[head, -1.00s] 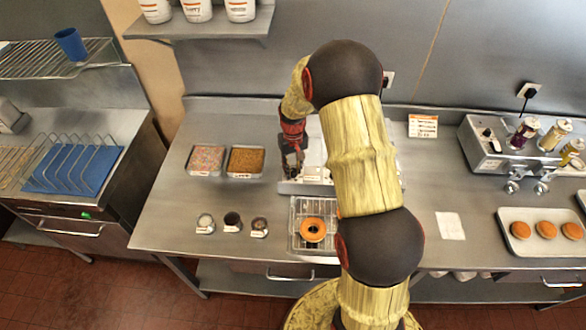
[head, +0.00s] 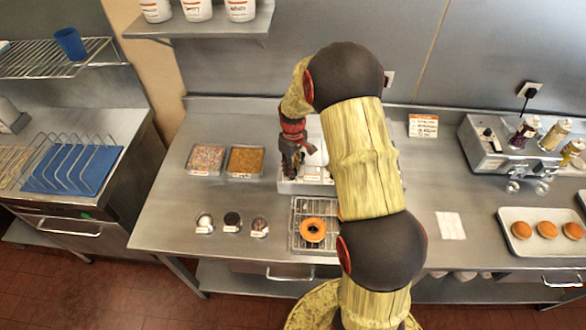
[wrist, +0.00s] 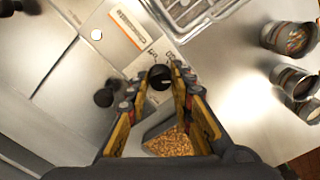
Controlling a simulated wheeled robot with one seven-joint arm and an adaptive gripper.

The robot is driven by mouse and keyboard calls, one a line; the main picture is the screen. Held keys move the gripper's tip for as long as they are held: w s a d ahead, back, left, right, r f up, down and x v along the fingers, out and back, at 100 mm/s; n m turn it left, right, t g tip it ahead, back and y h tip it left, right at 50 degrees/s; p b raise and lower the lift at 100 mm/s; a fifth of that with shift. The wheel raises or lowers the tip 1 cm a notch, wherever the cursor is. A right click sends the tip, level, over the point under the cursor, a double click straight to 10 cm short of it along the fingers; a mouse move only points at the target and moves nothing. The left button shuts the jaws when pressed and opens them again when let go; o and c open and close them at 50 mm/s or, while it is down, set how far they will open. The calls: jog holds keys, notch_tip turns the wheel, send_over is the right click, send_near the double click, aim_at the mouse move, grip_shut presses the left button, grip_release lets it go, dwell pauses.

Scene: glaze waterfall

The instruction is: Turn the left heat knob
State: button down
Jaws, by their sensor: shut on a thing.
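The left heat knob (wrist: 160,77) is a round black knob with a pale mark, on the metal front panel (wrist: 128,38) of the machine. My gripper (wrist: 162,76) has one finger on each side of the knob and is shut on it. In the head view my gripper (head: 291,174) is at the left front of the white-and-steel machine (head: 309,187). My arm hides much of the machine there, and the knob cannot be made out in that view.
A tray of brown granules (head: 246,161) and a sprinkle tray (head: 206,159) stand left of my gripper. A wire rack with an orange-glazed doughnut (head: 313,230) is in front. Several small jars (head: 232,221) stand front left. Bare counter lies farther left.

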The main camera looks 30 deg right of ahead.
jog(key=shift+n, duration=1.5)
jog(key=c, duration=1.5)
grip_release()
jog(key=shift+c, duration=0.2)
jog(key=shift+r, duration=0.1)
notch_tip(320, 180, up, 12)
